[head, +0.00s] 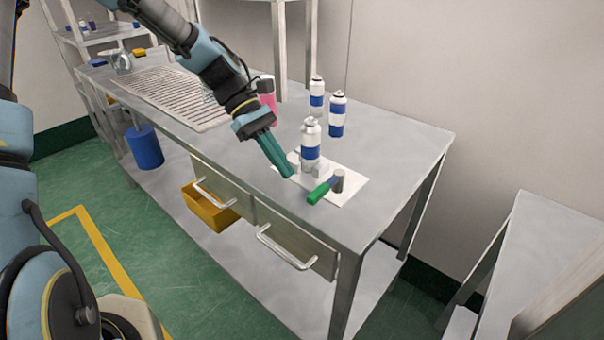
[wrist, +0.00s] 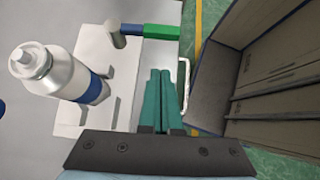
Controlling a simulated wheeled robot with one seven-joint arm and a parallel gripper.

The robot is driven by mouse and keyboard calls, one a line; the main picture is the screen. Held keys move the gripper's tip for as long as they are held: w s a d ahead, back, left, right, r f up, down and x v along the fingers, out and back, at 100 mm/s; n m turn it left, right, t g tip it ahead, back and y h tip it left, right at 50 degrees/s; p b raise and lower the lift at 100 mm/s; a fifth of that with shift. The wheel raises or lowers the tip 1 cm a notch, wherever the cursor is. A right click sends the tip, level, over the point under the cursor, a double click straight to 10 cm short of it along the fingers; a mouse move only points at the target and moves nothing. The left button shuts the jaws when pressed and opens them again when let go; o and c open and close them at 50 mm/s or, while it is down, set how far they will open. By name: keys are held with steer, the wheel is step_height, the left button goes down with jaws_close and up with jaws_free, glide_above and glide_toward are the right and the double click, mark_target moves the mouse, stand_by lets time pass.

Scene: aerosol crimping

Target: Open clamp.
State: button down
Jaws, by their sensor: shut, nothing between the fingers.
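A white plate (head: 348,196) lies on the table and bears a white-and-blue can (head: 311,142) standing upright. A clamp with a grey post (head: 339,181) and a green-tipped handle (head: 320,193) is at the plate's front right. In the wrist view the green handle (wrist: 161,31) joins a blue section and the grey post (wrist: 113,33). My gripper (head: 288,174) is shut and empty, with its green fingers pointing down beside the can, left of the handle. In the wrist view my gripper (wrist: 160,72) is apart from the handle. Whether the clamp grips the can is unclear.
Two more white-and-blue cans, one in front (head: 337,115) and one behind (head: 316,97), stand behind the plate. A pink object (head: 267,90) is partly hidden by my arm. A slatted grey rack (head: 170,95) lies at the left. The table (head: 405,140) is clear at the right.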

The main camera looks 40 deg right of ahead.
mark_target(327, 192)
steer(key=shift+s+d+f+p, duration=0.2)
steer(key=shift+s+d+p, duration=0.05)
steer(key=shift+s, duration=0.6)
steer(key=shift+s+d+f+p, duration=0.2)
steer(key=shift+s+d+p, duration=0.05)
steer(key=shift+s, duration=0.55)
steer(key=shift+s+d+f+p, duration=0.2)
steer(key=shift+s+d+p, duration=0.05)
steer(key=shift+s, duration=0.6)
